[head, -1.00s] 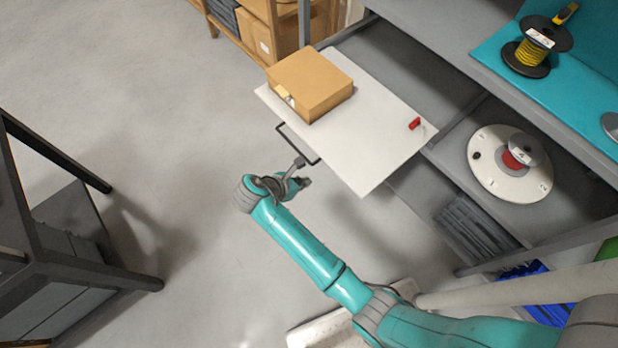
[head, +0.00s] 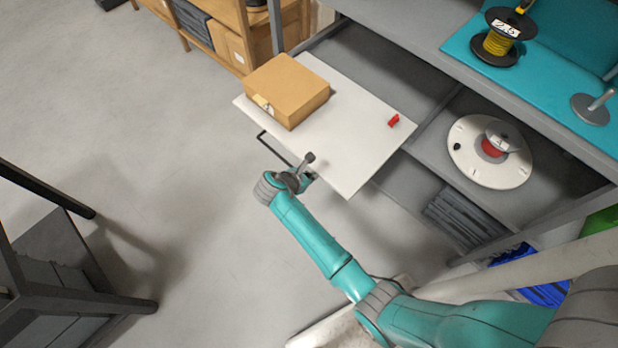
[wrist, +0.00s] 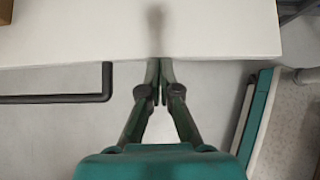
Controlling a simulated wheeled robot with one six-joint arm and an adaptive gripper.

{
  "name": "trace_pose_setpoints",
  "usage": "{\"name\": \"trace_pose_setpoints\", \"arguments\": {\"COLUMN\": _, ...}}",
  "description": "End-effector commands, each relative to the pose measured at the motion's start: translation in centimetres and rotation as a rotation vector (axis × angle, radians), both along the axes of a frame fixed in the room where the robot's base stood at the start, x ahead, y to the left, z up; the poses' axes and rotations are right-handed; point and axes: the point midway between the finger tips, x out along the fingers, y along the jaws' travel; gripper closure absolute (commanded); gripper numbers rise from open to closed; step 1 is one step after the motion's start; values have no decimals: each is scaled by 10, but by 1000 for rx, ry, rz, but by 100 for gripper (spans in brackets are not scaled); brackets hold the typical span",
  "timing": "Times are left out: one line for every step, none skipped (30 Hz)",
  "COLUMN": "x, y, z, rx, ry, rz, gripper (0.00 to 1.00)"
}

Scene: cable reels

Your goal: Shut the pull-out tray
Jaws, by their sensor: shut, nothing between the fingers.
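The pull-out tray (head: 345,150) is a white board standing out from the grey shelf unit. It carries a cardboard box (head: 287,90) and a small red object (head: 393,121). A dark bar handle (head: 272,150) is on its front edge; it also shows in the wrist view (wrist: 55,98), left of the fingers. My gripper (head: 312,176) is at the front edge, right of the handle. In the wrist view my gripper (wrist: 159,72) is shut and empty, its fingertips together at the tray's edge (wrist: 215,52). I cannot tell whether they touch it.
The shelf unit holds a white reel (head: 468,160) beside the tray and a yellow cable spool (head: 495,42) on a teal mat above. A wooden rack (head: 240,45) stands behind, a dark table (head: 70,270) at left. The floor in front of the tray is clear.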

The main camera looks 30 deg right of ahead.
Motion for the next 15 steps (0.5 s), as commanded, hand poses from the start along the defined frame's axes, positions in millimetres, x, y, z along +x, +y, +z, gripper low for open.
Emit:
{"name": "trace_pose_setpoints", "arguments": {"x": 0, "y": 0, "z": 0, "rx": 0, "ry": 0, "rz": 0, "gripper": 100}}
{"name": "trace_pose_setpoints", "arguments": {"x": 0, "y": 0, "z": 0, "rx": 0, "ry": 0, "rz": 0, "gripper": 100}}
{"name": "trace_pose_setpoints", "arguments": {"x": 0, "y": 0, "z": 0, "rx": 0, "ry": 0, "rz": 0, "gripper": 100}}
{"name": "trace_pose_setpoints", "arguments": {"x": 0, "y": 0, "z": 0, "rx": 0, "ry": 0, "rz": 0, "gripper": 100}}
{"name": "trace_pose_setpoints", "arguments": {"x": 0, "y": 0, "z": 0, "rx": 0, "ry": 0, "rz": 0, "gripper": 100}}
{"name": "trace_pose_setpoints", "arguments": {"x": 0, "y": 0, "z": 0, "rx": 0, "ry": 0, "rz": 0, "gripper": 100}}
{"name": "trace_pose_setpoints", "arguments": {"x": 0, "y": -1, "z": 0, "rx": 0, "ry": 0, "rz": 0, "gripper": 100}}
{"name": "trace_pose_setpoints", "arguments": {"x": 0, "y": -1, "z": 0, "rx": 0, "ry": 0, "rz": 0, "gripper": 100}}
{"name": "trace_pose_setpoints", "arguments": {"x": 1, "y": -3, "z": 0, "rx": 0, "ry": 1, "rz": -1, "gripper": 100}}
{"name": "trace_pose_setpoints", "arguments": {"x": 1, "y": -5, "z": 0, "rx": 0, "ry": 1, "rz": -1, "gripper": 100}}
{"name": "trace_pose_setpoints", "arguments": {"x": 2, "y": -7, "z": 0, "rx": 0, "ry": 1, "rz": -1, "gripper": 100}}
{"name": "trace_pose_setpoints", "arguments": {"x": 3, "y": -11, "z": 0, "rx": 0, "ry": 0, "rz": -1, "gripper": 100}}
{"name": "trace_pose_setpoints", "arguments": {"x": 4, "y": -14, "z": 0, "rx": 0, "ry": -1, "rz": -2, "gripper": 100}}
{"name": "trace_pose_setpoints", "arguments": {"x": 6, "y": -18, "z": 0, "rx": 0, "ry": -1, "rz": -3, "gripper": 100}}
{"name": "trace_pose_setpoints", "arguments": {"x": 8, "y": -24, "z": 0, "rx": 0, "ry": -1, "rz": -4, "gripper": 100}}
